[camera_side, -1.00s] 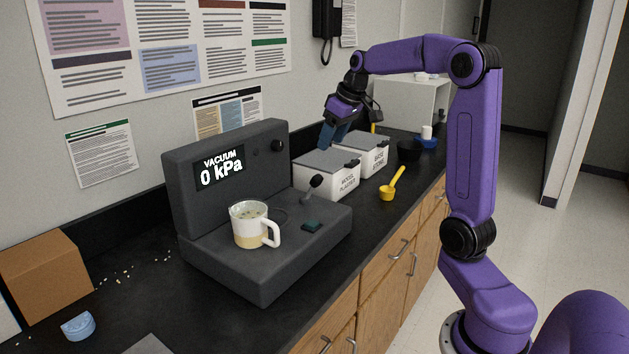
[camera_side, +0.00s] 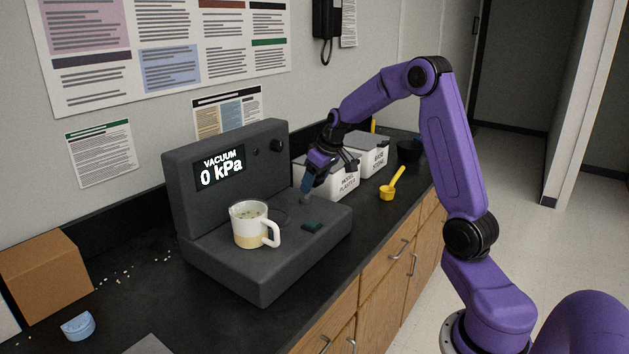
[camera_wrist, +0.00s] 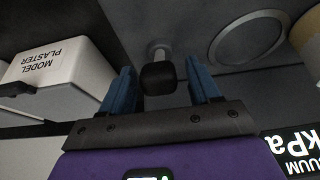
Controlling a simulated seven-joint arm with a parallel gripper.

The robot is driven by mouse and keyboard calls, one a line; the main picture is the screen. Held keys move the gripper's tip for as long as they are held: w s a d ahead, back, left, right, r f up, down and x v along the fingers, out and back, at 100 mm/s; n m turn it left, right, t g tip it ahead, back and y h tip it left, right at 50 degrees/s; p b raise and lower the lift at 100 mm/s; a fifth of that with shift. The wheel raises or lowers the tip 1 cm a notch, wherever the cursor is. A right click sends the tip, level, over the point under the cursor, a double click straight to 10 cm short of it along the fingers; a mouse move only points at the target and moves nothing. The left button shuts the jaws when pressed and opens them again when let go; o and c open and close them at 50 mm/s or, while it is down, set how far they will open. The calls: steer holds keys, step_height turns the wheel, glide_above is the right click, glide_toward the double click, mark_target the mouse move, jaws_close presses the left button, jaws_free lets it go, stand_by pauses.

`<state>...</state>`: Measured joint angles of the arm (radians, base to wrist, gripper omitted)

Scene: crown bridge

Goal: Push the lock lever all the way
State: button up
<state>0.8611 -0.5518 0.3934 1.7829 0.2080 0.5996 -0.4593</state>
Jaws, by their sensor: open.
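The lock lever has a grey stem and a black knob. In the wrist view the knob (camera_wrist: 158,78) sits between the two blue fingers of my gripper (camera_wrist: 161,84), with a gap on each side. My gripper is open around the knob. In the side view my gripper (camera_side: 307,188) points down over the right part of the vacuum mixer (camera_side: 262,272) and hides most of the lever; only its lower part (camera_side: 304,200) shows. The mixer's display (camera_side: 220,168) reads VACUUM 0 kPa.
A white cup (camera_side: 247,231) with pale contents stands on the mixer's deck, left of a dark green button (camera_side: 312,226). A model plaster box (camera_side: 345,184) stands close behind my gripper. A yellow scoop (camera_side: 391,186) lies to the right.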

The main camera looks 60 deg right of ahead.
steer(key=shift+c, duration=0.3)
steer(key=c, duration=0.9)
steer(key=shift+w+r+g, duration=0.1)
steer(key=shift+w+g, duration=0.5)
steer(key=shift+w+r+g, duration=0.15)
steer(key=shift+w+g, duration=0.95)
steer(key=shift+g, duration=0.6)
steer(key=o, duration=1)
steer(key=shift+c, duration=0.2)
steer(key=shift+r, duration=0.1)
